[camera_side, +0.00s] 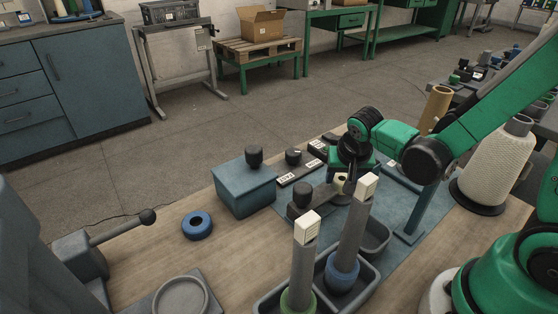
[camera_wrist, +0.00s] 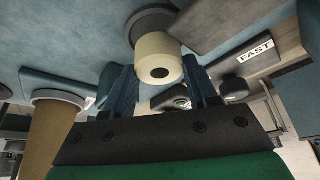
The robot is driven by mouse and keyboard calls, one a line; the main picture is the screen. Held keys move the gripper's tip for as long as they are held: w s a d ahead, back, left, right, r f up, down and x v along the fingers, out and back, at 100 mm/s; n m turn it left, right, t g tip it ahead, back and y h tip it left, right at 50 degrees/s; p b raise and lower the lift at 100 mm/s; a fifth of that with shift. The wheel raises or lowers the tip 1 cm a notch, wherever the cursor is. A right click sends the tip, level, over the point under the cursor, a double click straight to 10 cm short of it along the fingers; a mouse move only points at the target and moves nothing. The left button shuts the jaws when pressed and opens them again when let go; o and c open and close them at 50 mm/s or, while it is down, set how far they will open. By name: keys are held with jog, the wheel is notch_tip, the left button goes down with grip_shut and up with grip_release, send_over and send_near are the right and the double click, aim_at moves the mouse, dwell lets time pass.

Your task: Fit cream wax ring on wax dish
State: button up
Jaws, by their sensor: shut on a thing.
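The cream wax ring (camera_wrist: 158,62) shows in the wrist view as a short pale cylinder with a dark centre hole. My gripper (camera_wrist: 160,86) has its two blue fingers on either side of the ring and is shut on it. In the side view the ring (camera_side: 341,183) is a small cream patch below my gripper (camera_side: 345,180), partly hidden by it. A grey round piece (camera_wrist: 150,19), which looks like the wax dish, lies directly beyond the ring in the wrist view. I cannot tell whether the ring touches it.
A grey arm with a dark knob (camera_side: 303,194) is close left of my gripper. Two tall cream-topped posts (camera_side: 305,255) stand in a tray in front. A blue box (camera_side: 245,190), a blue ring (camera_side: 197,225) and a white yarn cone (camera_side: 495,165) stand around.

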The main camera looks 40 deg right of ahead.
jog(key=shift+f, duration=0.2)
jog(key=shift+f, duration=0.3)
dwell(0.6)
jog(key=o, duration=1.3)
jog(key=shift+c, duration=0.9)
jog(key=shift+a, duration=0.1)
